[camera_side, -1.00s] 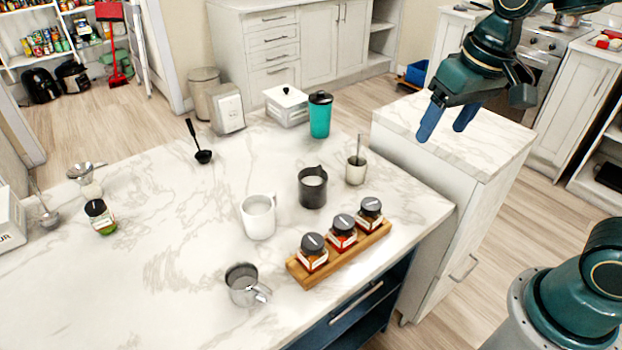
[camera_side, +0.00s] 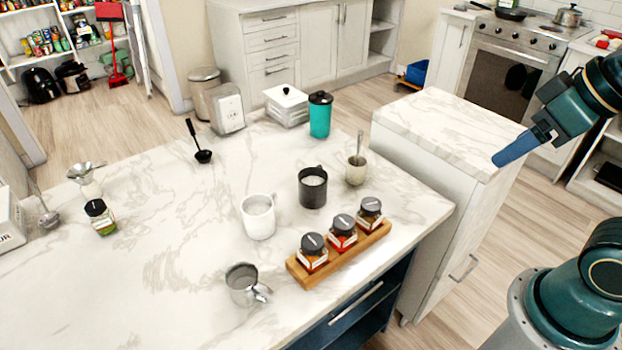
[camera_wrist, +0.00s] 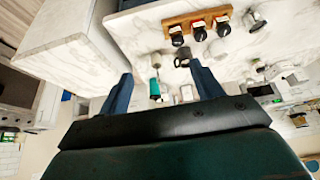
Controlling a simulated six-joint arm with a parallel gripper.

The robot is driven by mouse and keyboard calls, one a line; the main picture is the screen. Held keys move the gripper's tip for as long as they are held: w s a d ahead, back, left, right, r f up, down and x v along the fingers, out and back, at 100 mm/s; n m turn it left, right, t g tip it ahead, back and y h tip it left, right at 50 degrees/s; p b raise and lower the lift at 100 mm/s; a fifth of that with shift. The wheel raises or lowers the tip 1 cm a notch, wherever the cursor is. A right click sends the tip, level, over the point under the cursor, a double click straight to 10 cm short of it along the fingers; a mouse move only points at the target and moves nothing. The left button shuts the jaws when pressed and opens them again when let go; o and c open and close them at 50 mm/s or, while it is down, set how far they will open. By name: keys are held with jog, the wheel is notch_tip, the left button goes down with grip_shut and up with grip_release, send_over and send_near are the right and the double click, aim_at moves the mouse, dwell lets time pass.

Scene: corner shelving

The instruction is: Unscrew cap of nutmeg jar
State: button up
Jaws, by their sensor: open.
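Three spice jars with dark caps stand upright in a wooden rack near the counter's front edge: a left jar (camera_side: 312,252), a middle jar (camera_side: 342,233) and a right jar (camera_side: 370,214). Their labels are too small to read, so I cannot tell which is nutmeg. The wooden rack (camera_side: 335,260) also shows at the top of the wrist view (camera_wrist: 196,22). Another dark-capped jar, with green contents (camera_side: 100,217), stands alone at the far left. My gripper (camera_side: 497,161) is empty, well to the right of the rack and above it. Its two fingers are spread apart in the wrist view (camera_wrist: 160,90).
Near the rack stand a white mug (camera_side: 258,217), a metal cup (camera_side: 243,285), a black pitcher (camera_side: 313,187) and a small cup with a spoon (camera_side: 356,170). A teal tumbler (camera_side: 320,115) stands farther back. A marble-topped side cabinet (camera_side: 440,125) lies between my gripper and the counter.

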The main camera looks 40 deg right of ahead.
jog(key=m+g, duration=0.6)
jog(key=m, duration=1.2)
send_over(371, 203)
notch_tip(371, 203, down, 16)
jog(key=shift+r, duration=0.1)
jog(key=shift+f, duration=3.95)
